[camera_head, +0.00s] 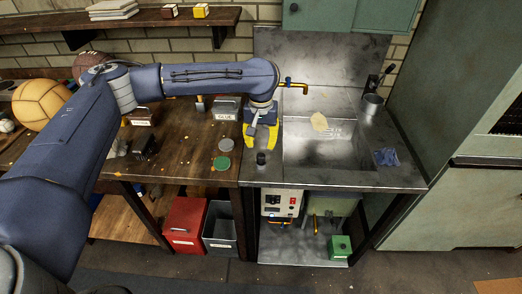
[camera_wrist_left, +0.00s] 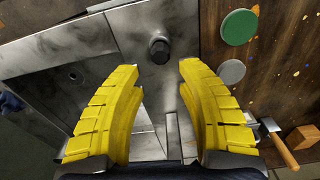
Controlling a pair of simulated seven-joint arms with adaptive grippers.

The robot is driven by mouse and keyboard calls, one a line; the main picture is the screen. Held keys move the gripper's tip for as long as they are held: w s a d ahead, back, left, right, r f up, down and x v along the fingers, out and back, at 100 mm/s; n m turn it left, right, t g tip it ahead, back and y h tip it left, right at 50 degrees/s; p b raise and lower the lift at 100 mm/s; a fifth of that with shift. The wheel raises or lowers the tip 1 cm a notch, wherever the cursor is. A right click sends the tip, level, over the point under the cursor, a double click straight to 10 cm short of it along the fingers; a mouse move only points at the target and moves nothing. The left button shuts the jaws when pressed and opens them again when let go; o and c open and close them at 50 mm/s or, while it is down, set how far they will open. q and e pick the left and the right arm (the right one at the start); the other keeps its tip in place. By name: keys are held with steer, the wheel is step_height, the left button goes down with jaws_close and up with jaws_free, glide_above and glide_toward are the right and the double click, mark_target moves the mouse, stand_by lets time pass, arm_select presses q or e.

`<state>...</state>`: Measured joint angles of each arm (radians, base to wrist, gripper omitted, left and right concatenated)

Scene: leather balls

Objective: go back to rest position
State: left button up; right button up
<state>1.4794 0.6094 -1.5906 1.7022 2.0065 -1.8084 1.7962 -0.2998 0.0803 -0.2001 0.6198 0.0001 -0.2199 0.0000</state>
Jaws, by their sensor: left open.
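My left gripper (camera_head: 262,138) has yellow fingers and hangs over the left part of the metal sink counter (camera_head: 390,179). In the left wrist view the two fingers of my left gripper (camera_wrist_left: 158,72) are spread apart with nothing between them. A small black knob (camera_head: 261,158) stands on the counter just in front of the fingers; it also shows beyond the fingertips in the left wrist view (camera_wrist_left: 160,50). A yellow-tan ball (camera_head: 40,104) and a brown ball (camera_head: 90,64) lie at the left, partly behind my left arm. My right gripper is not in view.
The wooden workbench (camera_head: 180,180) holds a green disc (camera_head: 222,164), a grey disc (camera_head: 225,145) and small boxes. A brass tap (camera_head: 295,85) is close to my left wrist. The sink basin (camera_head: 330,150) lies to the right. A shelf (camera_head: 140,20) hangs above.

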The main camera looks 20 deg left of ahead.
arm_select(q)
steer(key=shift+s+r, duration=0.15)
steer(key=shift+r, duration=1.95)
